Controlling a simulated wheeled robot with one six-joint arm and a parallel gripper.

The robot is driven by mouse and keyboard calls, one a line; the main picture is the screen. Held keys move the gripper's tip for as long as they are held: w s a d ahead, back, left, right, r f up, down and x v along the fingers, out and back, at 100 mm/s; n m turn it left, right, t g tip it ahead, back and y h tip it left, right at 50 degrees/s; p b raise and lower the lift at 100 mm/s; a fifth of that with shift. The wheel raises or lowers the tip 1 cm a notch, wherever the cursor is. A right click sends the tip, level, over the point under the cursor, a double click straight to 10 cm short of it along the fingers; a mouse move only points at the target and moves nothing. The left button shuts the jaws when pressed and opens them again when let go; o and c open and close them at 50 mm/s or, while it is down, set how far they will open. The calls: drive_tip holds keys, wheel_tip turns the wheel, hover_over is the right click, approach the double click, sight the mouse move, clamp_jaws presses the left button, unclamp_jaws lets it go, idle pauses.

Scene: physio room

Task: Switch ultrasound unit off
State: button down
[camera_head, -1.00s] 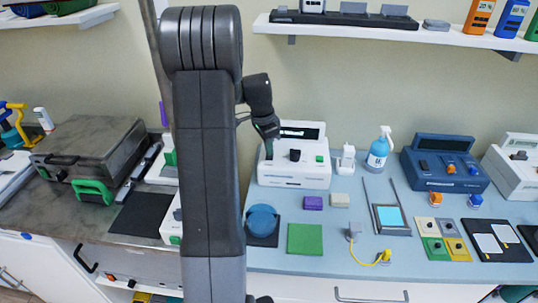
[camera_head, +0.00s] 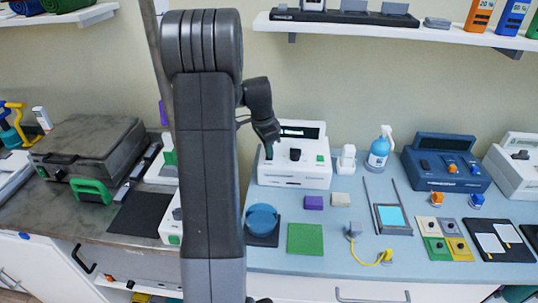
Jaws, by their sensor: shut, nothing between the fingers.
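A white unit (camera_head: 310,170) with a dark display, a black knob and a green button stands at the back of the blue-grey counter. It is probably the ultrasound unit, but I cannot read a label. My gripper (camera_head: 269,152) points down at the left part of its front panel. The fingers look closed and hold nothing. They are small and dark, and I cannot tell whether they touch the panel. The gripper hides whatever control lies behind it, so the switch position cannot be read.
My arm column blocks the view left of the unit. A white bottle (camera_head: 346,160), a spray bottle (camera_head: 379,150) and a dark blue unit (camera_head: 443,170) stand to the right. A purple block (camera_head: 313,203), beige block (camera_head: 340,200) and green mat (camera_head: 305,240) lie in front. A shelf (camera_head: 400,32) hangs above.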

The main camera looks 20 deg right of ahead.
drive_tip(key=shift+r+p, duration=2.3)
drive_tip(key=shift+r, duration=1.15)
drive_tip(key=shift+f, duration=0.15)
wheel_tip(320, 180, down, 7)
drive_tip(key=b, duration=0.4)
drive_tip(key=shift+b, duration=0.4)
drive_tip(key=shift+r, duration=0.2)
drive_tip(key=shift+r, duration=0.15)
